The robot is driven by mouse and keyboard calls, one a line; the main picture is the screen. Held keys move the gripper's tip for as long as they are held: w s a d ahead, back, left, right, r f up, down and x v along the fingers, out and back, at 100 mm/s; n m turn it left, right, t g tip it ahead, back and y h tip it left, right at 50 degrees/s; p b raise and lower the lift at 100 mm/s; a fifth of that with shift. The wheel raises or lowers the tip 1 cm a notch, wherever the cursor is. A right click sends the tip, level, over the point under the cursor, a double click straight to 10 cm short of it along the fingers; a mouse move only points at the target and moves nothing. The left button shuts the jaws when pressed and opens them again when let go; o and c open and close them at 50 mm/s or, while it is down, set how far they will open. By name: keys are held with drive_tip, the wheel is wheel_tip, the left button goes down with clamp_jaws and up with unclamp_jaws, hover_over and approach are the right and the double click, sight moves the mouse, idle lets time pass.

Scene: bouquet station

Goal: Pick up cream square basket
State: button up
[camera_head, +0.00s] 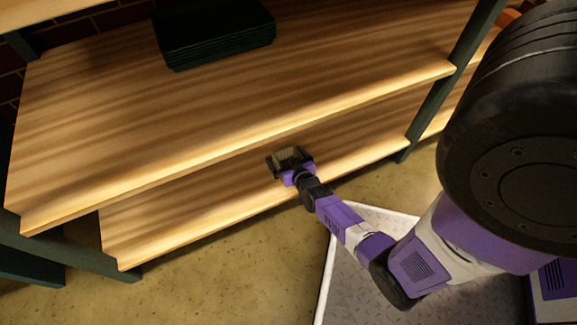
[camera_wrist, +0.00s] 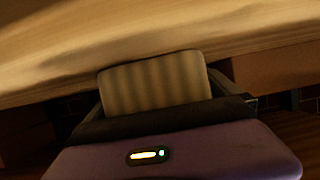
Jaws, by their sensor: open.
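The cream square basket (camera_wrist: 155,82) shows in the wrist view as a pale, ribbed block with rounded upper corners. It stands between the two dark fingers of my gripper, which is open around it. Whether the fingers touch its sides I cannot tell. In the head view my gripper (camera_head: 290,155) is at the lower shelf, just below the front edge of the upper shelf. Only a small part of the basket shows there between the fingers. The basket's base is hidden behind the gripper body in the wrist view.
The upper wooden shelf (camera_head: 215,115) overhangs the lower shelf (camera_head: 190,208) close to my gripper. A dark green stack (camera_head: 215,35) sits at the back of the upper shelf. A dark green post (camera_head: 432,115) stands to the right. Bare floor (camera_head: 225,270) lies in front.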

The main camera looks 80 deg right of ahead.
drive_tip(key=shift+c, duration=0.2)
drive_tip(key=c, duration=1.3)
